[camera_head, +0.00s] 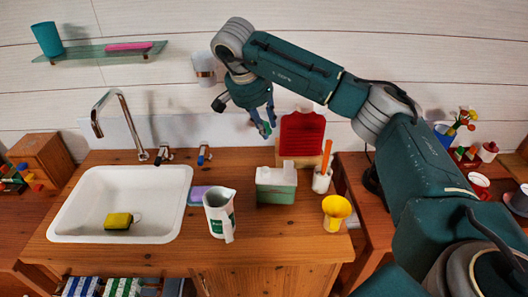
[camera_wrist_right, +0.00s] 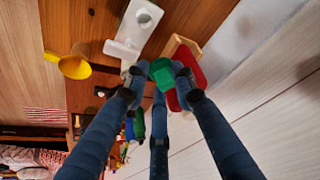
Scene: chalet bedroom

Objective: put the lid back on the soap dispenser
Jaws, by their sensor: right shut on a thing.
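My right gripper (camera_head: 266,128) points down above the back of the counter, in front of the wall. In the right wrist view its fingers (camera_wrist_right: 160,78) are shut on a small green piece (camera_wrist_right: 160,72), which looks like the lid. A white and green box (camera_head: 276,188), which looks like the soap dispenser, stands upright on the counter, below and in front of the gripper. In the right wrist view its white top (camera_wrist_right: 132,38) has a round opening. The lid is apart from the box. My left gripper is not in view.
A red-fronted wooden holder (camera_head: 301,135) stands close behind the box.

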